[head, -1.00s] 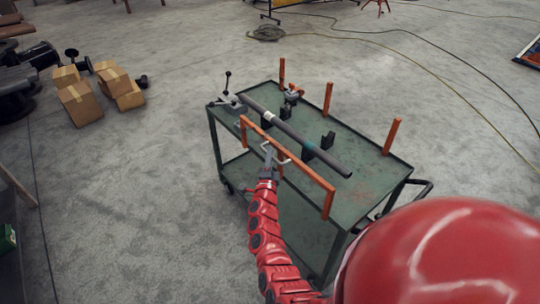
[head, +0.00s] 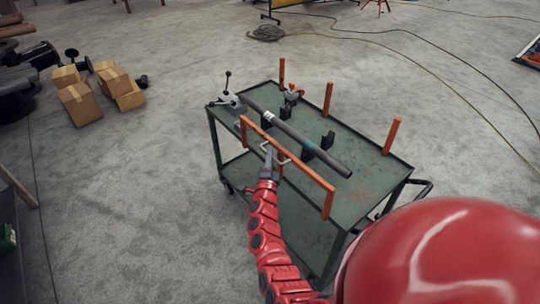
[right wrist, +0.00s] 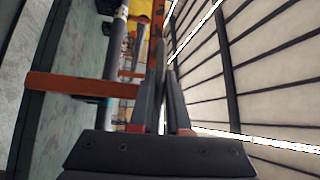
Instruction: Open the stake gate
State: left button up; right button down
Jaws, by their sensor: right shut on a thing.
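The stake gate (head: 290,152) is an orange bar frame along the near long side of the green cart, standing upright with posts at its ends. A pale bent handle (head: 284,160) sticks out from its middle. My right gripper (head: 268,152) is at this handle and shut on it. In the right wrist view the two dark fingers of the right gripper (right wrist: 166,95) point ahead, and an orange bar (right wrist: 75,87) crosses to the left. My left gripper is not in view.
A long dark pipe (head: 325,160) lies on black supports on the cart top (head: 362,158). Orange stakes (head: 327,98) stand along the far side. A clamp (head: 228,104) sits at the left end. Cardboard boxes (head: 80,104) lie on the floor at left; the floor around the cart is clear.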

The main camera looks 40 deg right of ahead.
jog(key=a+f+n+t+y+b, duration=0.7)
jog(key=a+f+n+t+b, duration=0.4)
jog(key=n+b, duration=0.6)
jog(key=shift+s+a+f+n+y+b, duration=0.15)
jog(key=shift+s+f+n+y+b, duration=0.5)
jog(key=shift+b, duration=3.85)
jog(key=shift+w+f+m+h, duration=0.2)
jog(key=shift+m+h, duration=0.05)
jog(key=shift+h, duration=0.1)
jog(key=c, duration=0.9)
grip_release()
